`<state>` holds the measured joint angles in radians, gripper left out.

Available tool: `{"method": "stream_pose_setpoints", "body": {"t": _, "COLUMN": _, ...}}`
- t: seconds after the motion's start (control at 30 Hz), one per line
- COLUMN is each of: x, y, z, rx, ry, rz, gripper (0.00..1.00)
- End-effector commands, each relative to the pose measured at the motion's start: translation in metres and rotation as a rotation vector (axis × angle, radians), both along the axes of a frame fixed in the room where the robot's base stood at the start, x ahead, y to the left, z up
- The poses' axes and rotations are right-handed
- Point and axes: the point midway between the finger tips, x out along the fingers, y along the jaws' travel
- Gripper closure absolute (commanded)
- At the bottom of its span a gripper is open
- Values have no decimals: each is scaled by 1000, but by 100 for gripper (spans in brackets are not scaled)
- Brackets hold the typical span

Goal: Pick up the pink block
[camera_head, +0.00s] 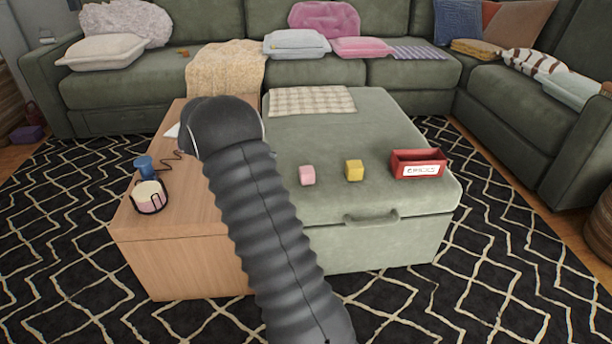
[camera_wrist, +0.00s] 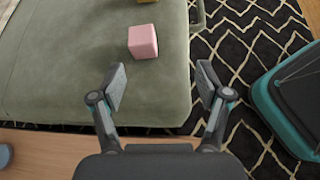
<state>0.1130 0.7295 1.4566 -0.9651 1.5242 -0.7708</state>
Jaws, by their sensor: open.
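The pink block (camera_head: 307,175) sits on the green ottoman (camera_head: 410,215), to the left of a yellow block (camera_head: 354,170). In the wrist view the pink block (camera_wrist: 142,41) lies beyond my fingertips, a little left of the middle between them. My gripper (camera_wrist: 161,88) is open and empty, with its two fingers spread apart, and does not touch the block. In the head view my dark ribbed arm reaches over the wooden side of the ottoman, and the gripper itself is hidden.
A red box (camera_head: 418,165) with a white label stands right of the yellow block. A checked cloth (camera_head: 312,101) lies at the ottoman's back. A pink-and-cream mug (camera_head: 149,197) and a blue spool-like item (camera_head: 144,166) stand on the wooden top (camera_head: 190,220). The green around the pink block is clear.

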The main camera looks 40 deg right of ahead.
Motion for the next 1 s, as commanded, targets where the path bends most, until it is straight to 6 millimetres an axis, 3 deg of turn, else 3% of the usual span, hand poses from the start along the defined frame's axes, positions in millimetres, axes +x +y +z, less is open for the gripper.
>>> {"method": "stream_pose_setpoints", "body": {"t": 0.13, "x": 14, "y": -13, "z": -24, "rx": -42, "ry": 93, "rz": 22, "gripper": 24}}
{"method": "stream_pose_setpoints", "body": {"t": 0.33, "x": 18, "y": -24, "z": -36, "rx": -65, "ry": 142, "rz": 32, "gripper": 24}}
{"method": "stream_pose_setpoints", "body": {"t": 0.8, "x": -12, "y": -85, "z": -64, "rx": -65, "ry": 143, "rz": 34, "gripper": 24}}
{"method": "stream_pose_setpoints", "body": {"t": 1.0, "x": -16, "y": -92, "z": -68, "rx": -65, "ry": 142, "rz": 35, "gripper": 24}}
